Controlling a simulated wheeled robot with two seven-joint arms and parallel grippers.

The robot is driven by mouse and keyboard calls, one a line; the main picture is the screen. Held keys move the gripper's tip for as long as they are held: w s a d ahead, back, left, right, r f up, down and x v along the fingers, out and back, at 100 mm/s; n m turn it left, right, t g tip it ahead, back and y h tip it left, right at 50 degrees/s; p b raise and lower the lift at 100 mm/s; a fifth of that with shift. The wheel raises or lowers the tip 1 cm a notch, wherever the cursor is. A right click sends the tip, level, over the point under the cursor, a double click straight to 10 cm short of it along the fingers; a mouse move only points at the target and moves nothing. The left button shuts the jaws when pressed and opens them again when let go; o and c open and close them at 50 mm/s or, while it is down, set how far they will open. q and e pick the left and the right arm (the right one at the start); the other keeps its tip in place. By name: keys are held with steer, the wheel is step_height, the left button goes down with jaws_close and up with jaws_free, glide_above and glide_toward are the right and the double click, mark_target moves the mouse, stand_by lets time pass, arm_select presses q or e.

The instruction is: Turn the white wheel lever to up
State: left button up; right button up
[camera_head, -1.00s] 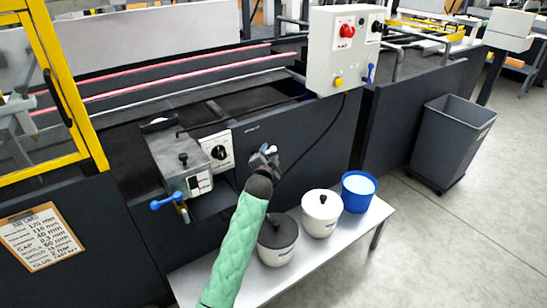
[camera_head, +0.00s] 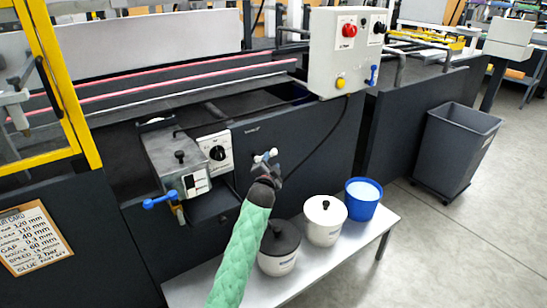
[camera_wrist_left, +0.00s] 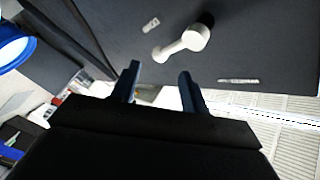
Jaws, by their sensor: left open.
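The white wheel lever (camera_head: 266,156) sits on the dark front panel of the machine, just beyond my left gripper in the head view. In the left wrist view, the lever (camera_wrist_left: 182,44) shows a round hub at upper right and a short arm with a rounded end pointing down-left. My left gripper (camera_wrist_left: 157,74) is open and empty. Its fingertips are apart from the lever, just short of the arm's rounded end in the wrist view. In the head view, my left gripper (camera_head: 268,174) is partly hidden by its own wrist. My right gripper is not in view.
A glue unit (camera_head: 178,160) with a blue lever is left of the gripper. A bench (camera_head: 225,282) below carries a black-lidded pot (camera_head: 279,250), a white pot (camera_head: 325,222) and a blue bucket (camera_head: 363,198). A control box (camera_head: 345,55) stands above right.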

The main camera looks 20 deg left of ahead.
mark_target(274, 153)
arm_select(q)
steer(key=shift+w+a, duration=0.25)
steer(key=shift+w, duration=1.2)
steer(key=shift+w+a, duration=0.2)
steer(key=shift+w, duration=1.2)
jaws_close()
